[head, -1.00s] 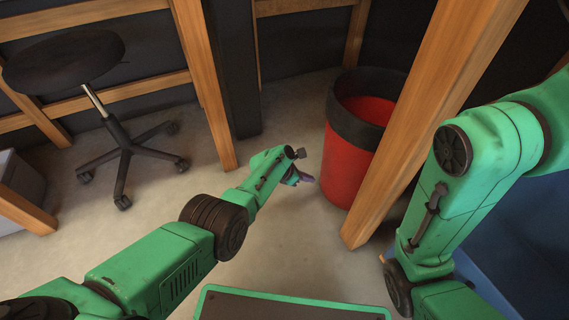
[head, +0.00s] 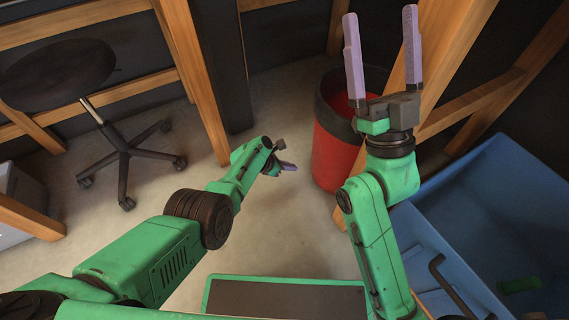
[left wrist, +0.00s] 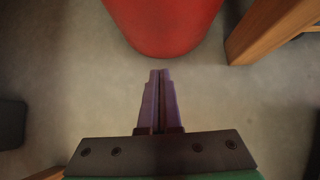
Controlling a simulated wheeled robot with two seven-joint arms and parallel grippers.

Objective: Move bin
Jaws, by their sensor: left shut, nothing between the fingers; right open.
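The red bin (head: 335,152) with a black rim stands on the floor in the head view, partly hidden by my right gripper and a wooden post. Its red lower wall (left wrist: 165,25) also shows at the top of the left wrist view. My left gripper (head: 290,167) is low near the floor, to the left of the bin and apart from it. In the left wrist view its purple fingers (left wrist: 160,75) are shut and empty, pointing toward the bin. My right gripper (head: 382,50) is raised, its two purple fingers spread wide and empty, in front of the bin and post in the picture.
A wooden post (head: 447,50) stands just right of the bin. A blue container (head: 500,215) with tools inside is at the right. A black wheeled stool (head: 60,75) and another wooden post (head: 195,85) are at the left.

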